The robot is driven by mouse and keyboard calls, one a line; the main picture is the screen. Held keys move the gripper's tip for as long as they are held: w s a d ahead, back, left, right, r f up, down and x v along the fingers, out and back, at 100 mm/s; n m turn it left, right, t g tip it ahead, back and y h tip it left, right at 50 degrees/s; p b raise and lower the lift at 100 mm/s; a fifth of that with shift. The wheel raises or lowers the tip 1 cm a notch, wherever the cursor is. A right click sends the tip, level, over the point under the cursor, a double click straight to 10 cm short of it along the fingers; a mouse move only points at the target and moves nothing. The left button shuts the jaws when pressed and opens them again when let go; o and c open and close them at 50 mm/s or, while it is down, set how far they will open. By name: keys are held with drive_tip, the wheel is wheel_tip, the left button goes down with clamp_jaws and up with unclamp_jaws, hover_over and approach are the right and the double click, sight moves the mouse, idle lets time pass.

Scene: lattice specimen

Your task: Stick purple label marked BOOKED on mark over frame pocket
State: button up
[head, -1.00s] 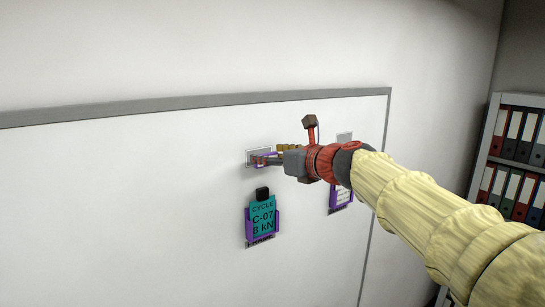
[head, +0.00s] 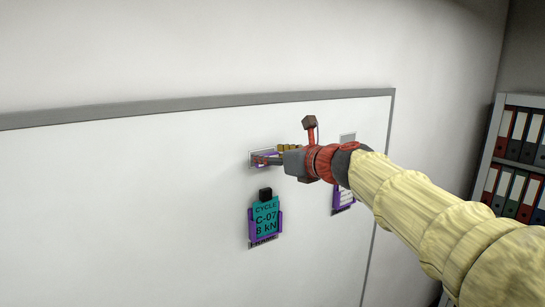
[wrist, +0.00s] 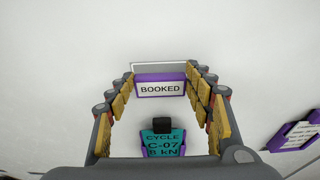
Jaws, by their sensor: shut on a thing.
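The purple label with a white BOOKED panel (wrist: 160,88) sits between my gripper's two fingers in the wrist view, level and facing me. My gripper (head: 270,159) is shut on the label's sides, at the board in the head view. The pale, grey-edged mark (wrist: 158,67) shows above the label in the wrist view; the label covers its lower part. I cannot tell whether the label touches the board. Below is the purple frame pocket (head: 251,228), holding a teal card (head: 265,215) reading CYCLE C-07 8 kN with a black block on top.
The white board (head: 120,200) has a grey top edge. A second purple pocket (wrist: 291,136) with a white sheet hangs to the right, partly behind my arm in the head view; a pale mark (head: 348,137) is above it. A shelf of binders (head: 520,150) stands at far right.

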sight(269, 154)
drive_tip(key=shift+w+a+r+p, duration=0.1)
drive_tip(key=shift+w+a+p, duration=0.25)
drive_tip(key=shift+w, duration=0.25)
idle(0.7)
idle(0.4)
drive_tip(key=o, duration=0.6)
drive_tip(key=shift+o, duration=1.3)
drive_tip(key=shift+w+a, duration=0.15)
drive_tip(key=shift+o, duration=1.3)
drive_tip(key=shift+o, duration=1.4)
drive_tip(key=shift+o, duration=1.1)
drive_tip(key=shift+v, duration=2.55)
